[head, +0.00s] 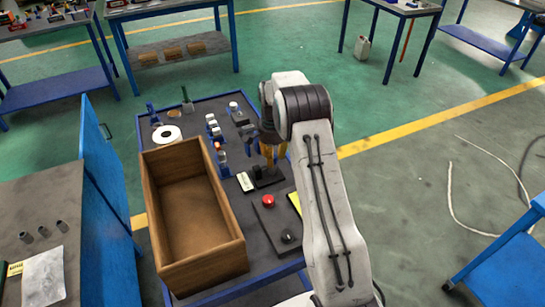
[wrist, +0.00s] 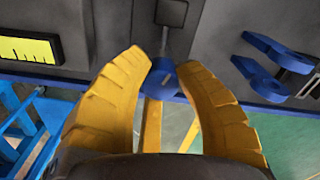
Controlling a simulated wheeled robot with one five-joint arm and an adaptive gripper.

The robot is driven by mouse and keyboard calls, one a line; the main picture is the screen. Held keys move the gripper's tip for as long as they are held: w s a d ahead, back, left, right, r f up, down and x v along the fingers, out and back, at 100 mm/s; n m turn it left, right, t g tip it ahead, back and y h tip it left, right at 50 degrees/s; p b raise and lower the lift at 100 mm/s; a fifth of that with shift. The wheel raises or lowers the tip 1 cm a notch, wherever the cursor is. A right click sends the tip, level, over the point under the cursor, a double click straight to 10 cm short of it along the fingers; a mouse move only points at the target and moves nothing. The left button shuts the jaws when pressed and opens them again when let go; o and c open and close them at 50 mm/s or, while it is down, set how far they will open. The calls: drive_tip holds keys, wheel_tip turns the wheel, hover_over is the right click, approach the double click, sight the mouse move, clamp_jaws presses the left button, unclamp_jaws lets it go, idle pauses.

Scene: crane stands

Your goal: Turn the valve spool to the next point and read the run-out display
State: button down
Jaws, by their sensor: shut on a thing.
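In the wrist view, my gripper (wrist: 162,75) has its two yellow fingers closed around a small blue round piece, which looks like an end of the valve spool (wrist: 161,82). A grey rod from a dark block (wrist: 171,12) reaches down close to this piece; I cannot tell whether they touch. A bright yellow panel with black tick marks (wrist: 28,48) lies at the left and may be the run-out display; I can read no number on it. In the head view, my gripper (head: 268,152) is low over the blue-edged bench, and the spool is hidden there.
An open wooden crate (head: 238,249) stands left of my arm. A red button (head: 268,201) and a black knob (head: 288,236) are in front of the gripper. Blue holders (head: 221,163) and a white roll (head: 167,134) stand on the bench. Two blue prongs (wrist: 265,65) are right of the fingers.

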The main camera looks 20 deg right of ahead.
drive_tip(key=shift+s+f+m, duration=0.1)
drive_tip(key=shift+f+m, duration=0.05)
drive_tip(key=shift+m, duration=0.65)
drive_tip(key=c, duration=0.9)
unclamp_jaws()
drive_tip(key=shift+o, duration=0.2)
drive_tip(key=shift+r, duration=0.2)
drive_tip(key=shift+w+r, duration=0.2)
drive_tip(key=shift+r, duration=0.4)
wheel_tip(320, 180, up, 11)
drive_tip(key=shift+f, duration=0.2)
drive_tip(key=shift+s, duration=0.1)
